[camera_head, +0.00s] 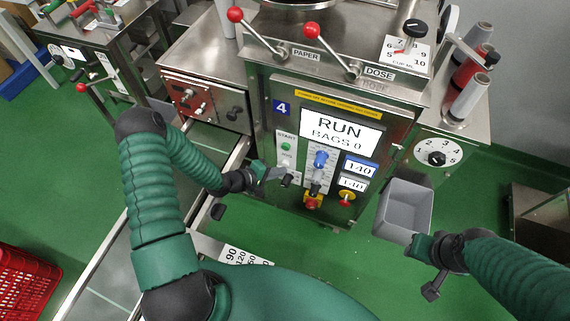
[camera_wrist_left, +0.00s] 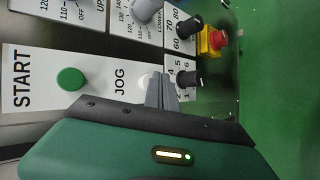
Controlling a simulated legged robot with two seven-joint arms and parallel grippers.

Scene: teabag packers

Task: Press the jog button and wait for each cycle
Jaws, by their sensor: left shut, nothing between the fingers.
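The machine's control panel shows a screen (camera_head: 338,131) reading RUN, BAGS 0. The green START button (camera_head: 286,147) sits at the panel's left; it also shows in the left wrist view (camera_wrist_left: 70,79). The pale JOG button (camera_wrist_left: 145,83) is beside its JOG label and partly hidden by my fingers. My left gripper (camera_head: 281,174) is shut and empty, its tips at the JOG button; the fingers also show in the left wrist view (camera_wrist_left: 162,92). I cannot tell whether they touch it. My right gripper (camera_head: 414,243) is at the lower edge of a grey bin (camera_head: 427,211); its fingers are unclear.
Blue and black knobs, a red emergency stop (camera_wrist_left: 219,38) on yellow and number displays (camera_head: 359,168) crowd the panel right of my left gripper. Red-balled levers (camera_head: 312,30) stand above. A metal rail frame (camera_head: 232,160) runs left of the machine. A red crate (camera_head: 25,285) is at lower left.

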